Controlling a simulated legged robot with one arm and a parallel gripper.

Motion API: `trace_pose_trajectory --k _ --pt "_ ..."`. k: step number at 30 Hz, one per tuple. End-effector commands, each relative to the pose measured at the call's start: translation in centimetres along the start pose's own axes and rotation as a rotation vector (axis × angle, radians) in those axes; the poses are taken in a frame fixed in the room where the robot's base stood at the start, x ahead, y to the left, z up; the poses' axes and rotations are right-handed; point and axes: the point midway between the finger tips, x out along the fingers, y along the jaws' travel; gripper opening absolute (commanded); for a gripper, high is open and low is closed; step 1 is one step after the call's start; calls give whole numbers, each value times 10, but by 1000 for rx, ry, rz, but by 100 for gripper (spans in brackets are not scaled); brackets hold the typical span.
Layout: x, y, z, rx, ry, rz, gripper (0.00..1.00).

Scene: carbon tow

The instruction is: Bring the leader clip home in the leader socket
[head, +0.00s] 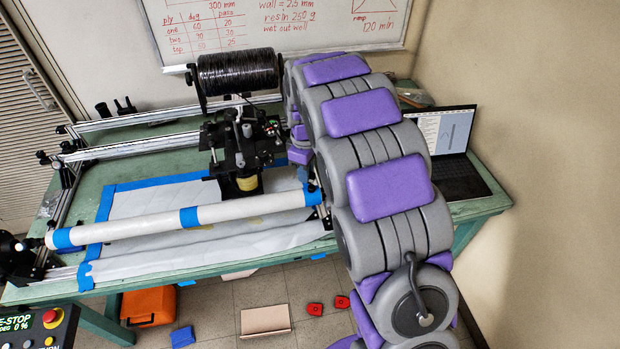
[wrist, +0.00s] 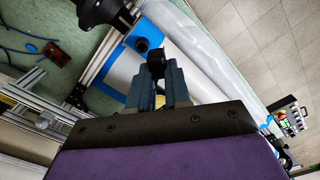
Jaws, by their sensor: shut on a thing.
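In the wrist view my gripper (wrist: 157,78) has its two blue-grey fingers closed on a small black piece, which I take to be the leader clip (wrist: 156,60). The clip sticks out past the fingertips, and its lower part is hidden between them. White sheet and blue tape show behind it; I cannot tell how far off they are. In the head view my purple and grey arm reaches over the bench's right part and hides my gripper and the clip. I cannot make out the leader socket in either view.
A white tube (head: 150,224) with blue tape bands runs along the green bench (head: 467,208). A black spool (head: 238,75) sits on the winding carriage (head: 236,140) left of my arm. An open laptop (head: 452,176) stands right. Rails cross the bench's left; floor items lie below.

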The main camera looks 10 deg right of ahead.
Motion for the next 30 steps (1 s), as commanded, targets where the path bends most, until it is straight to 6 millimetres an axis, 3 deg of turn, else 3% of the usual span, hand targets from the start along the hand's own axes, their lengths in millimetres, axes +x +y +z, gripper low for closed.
trace_pose_trajectory --k 6,12,30 --pt "-10 12 -7 -381 -8 5 0" --pt "-15 19 -11 -583 -19 11 0" --pt "-17 20 -10 -634 -22 9 0"
